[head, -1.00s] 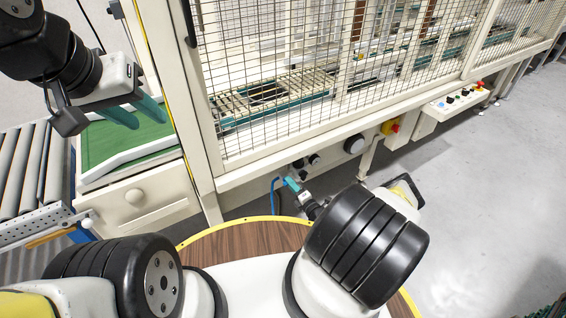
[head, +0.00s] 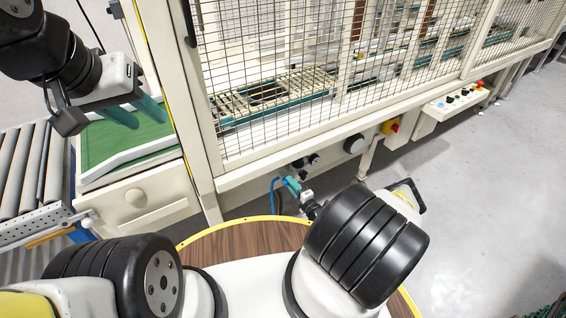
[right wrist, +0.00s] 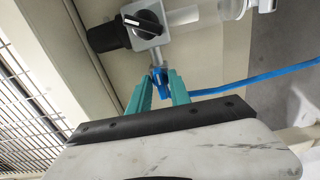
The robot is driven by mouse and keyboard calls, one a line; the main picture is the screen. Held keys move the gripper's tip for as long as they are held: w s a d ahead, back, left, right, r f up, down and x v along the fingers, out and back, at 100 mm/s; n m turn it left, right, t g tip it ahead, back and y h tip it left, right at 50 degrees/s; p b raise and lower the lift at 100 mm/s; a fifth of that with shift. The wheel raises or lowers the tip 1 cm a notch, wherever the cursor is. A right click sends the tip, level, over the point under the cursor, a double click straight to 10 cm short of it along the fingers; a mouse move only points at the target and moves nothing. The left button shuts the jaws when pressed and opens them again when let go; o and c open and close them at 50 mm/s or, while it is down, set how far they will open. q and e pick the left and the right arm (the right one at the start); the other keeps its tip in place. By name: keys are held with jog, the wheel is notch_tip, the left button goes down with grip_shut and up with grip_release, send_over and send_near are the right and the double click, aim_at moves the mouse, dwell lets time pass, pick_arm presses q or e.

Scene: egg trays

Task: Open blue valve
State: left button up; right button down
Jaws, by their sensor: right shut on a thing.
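The blue valve (right wrist: 160,80) sits under a grey block with a black knob, in the right wrist view. My right gripper (right wrist: 160,84) has its teal fingers on either side of the blue valve, shut on it. In the head view my right gripper (head: 289,184) is low at the machine's base, partly behind my own arm. The valve itself is too small to make out there. My left gripper (head: 136,111) is open and empty at the upper left, above the green conveyor (head: 118,142).
A blue hose (right wrist: 255,80) runs right from the valve. The black-knobbed block (right wrist: 145,22) is just beyond my fingers. A mesh-fenced machine (head: 290,80) fills the back. A red-yellow switch (head: 391,127) is on its front. Clear grey floor (head: 490,190) lies to the right.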

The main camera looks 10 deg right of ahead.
jog(key=c, duration=1.5)
grip_release()
jog(key=v, duration=0.8)
